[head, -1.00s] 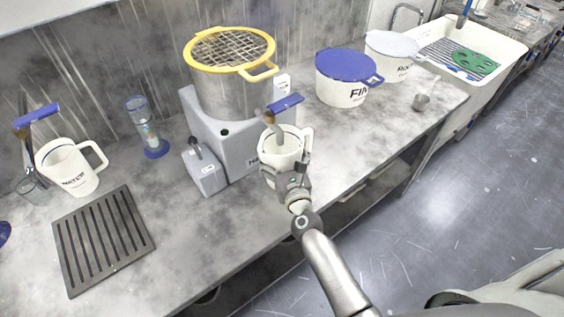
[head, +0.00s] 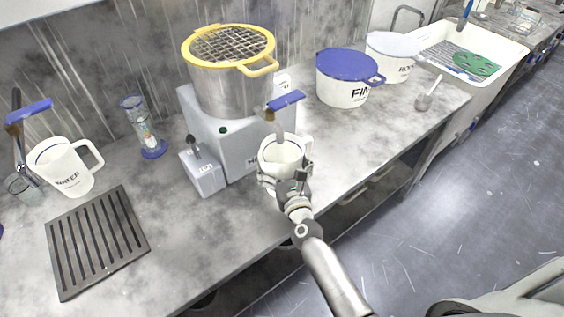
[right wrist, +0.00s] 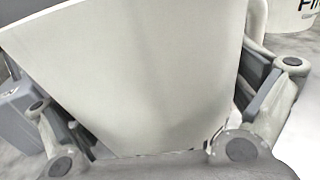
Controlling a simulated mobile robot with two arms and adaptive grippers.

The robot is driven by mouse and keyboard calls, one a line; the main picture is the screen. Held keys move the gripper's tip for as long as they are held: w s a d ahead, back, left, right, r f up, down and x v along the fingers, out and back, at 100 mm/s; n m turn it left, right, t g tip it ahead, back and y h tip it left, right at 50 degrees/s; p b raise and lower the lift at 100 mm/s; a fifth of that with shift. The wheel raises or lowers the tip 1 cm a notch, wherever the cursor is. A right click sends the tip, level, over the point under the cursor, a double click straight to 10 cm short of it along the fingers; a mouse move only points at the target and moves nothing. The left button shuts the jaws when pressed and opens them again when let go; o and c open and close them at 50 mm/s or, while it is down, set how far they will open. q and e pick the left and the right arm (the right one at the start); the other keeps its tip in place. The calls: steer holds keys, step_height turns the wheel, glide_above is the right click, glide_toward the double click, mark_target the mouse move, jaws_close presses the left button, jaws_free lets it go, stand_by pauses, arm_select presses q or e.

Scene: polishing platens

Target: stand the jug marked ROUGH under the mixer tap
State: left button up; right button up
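A white jug (head: 283,158) with a handle on its right side is in my right gripper (head: 285,182), in front of the grey mixer (head: 232,145). Its marking is not visible to me. The mixer tap (head: 285,101), with a blue lever, is above the jug, and its spout appears over the jug's opening. In the right wrist view the jug's pale wall (right wrist: 130,80) fills the space between the two fingers, which press on its sides. I cannot tell whether the jug's base touches the worktop. My left gripper is not in view.
A jug marked WATER (head: 66,170) stands at the left behind a dark slatted grate (head: 95,243). A small grey box (head: 204,173) with a lever is left of the mixer. A blue-lidded tub (head: 343,90) is to the right. The worktop's front edge runs close beside the jug.

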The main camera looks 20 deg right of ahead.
mark_target(287, 178)
steer(key=shift+r, duration=0.25)
steer(key=shift+s+f, duration=0.2)
steer(key=shift+s, duration=0.1)
steer(key=s, duration=0.3)
steer(key=s+b, duration=0.1)
steer(key=s, duration=0.2)
steer(key=s+b, duration=0.1)
steer(key=s, duration=0.3)
steer(key=shift+a, duration=0.25)
steer(key=shift+s+r, duration=0.15)
steer(key=shift+s, duration=0.6)
